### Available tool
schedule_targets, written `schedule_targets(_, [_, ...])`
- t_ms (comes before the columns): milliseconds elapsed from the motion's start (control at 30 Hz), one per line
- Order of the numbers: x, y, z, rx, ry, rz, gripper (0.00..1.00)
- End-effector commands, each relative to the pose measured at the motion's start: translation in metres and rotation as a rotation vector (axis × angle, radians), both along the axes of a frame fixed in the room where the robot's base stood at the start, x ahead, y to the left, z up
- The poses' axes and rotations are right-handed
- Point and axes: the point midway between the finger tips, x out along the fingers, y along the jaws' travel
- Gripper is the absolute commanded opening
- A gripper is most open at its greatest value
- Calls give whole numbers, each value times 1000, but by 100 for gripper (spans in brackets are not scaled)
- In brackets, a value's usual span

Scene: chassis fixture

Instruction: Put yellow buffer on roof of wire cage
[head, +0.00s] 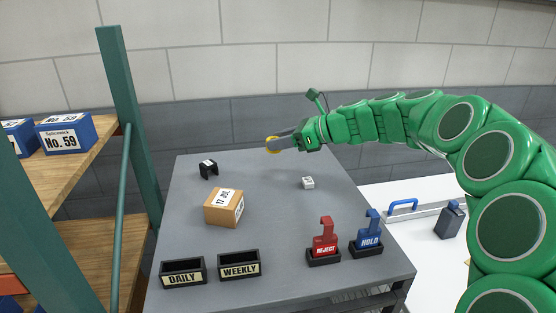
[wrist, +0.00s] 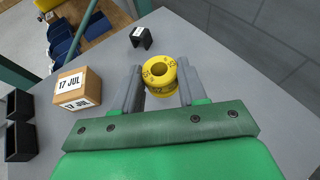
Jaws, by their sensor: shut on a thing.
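The yellow buffer (wrist: 160,88) is a short thick ring with a centre hole and dark markings round its top. My gripper (wrist: 160,70) is shut on it, with one grey finger at each side. In the head view the yellow buffer (head: 269,145) shows at the end of my gripper (head: 276,144), raised over the back of the grey table. I see no wire cage that I can make out in either view.
The grey table (head: 270,200) holds a black bracket (head: 208,169), a "17 JUL" box (head: 223,207), a small white block (head: 308,183), DAILY (head: 183,272) and WEEKLY (head: 240,265) trays, and REJECT (head: 325,246) and HOLD (head: 369,238) tags. A shelf (head: 75,165) stands left.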

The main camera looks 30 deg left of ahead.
Motion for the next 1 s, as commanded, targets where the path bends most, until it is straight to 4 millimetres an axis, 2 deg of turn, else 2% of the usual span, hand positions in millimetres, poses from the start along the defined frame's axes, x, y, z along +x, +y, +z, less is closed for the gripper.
schedule_targets(100, [9,9,-16,-1,1,-2,12])
schedule_targets(400, [26,25,-45,-2,1,-1,12])
schedule_targets(733, [33,31,-54,-1,0,-2,12])
schedule_targets(900, [31,32,-77,-1,1,1,12])
schedule_targets(1000, [32,31,-84,0,0,-2,12])
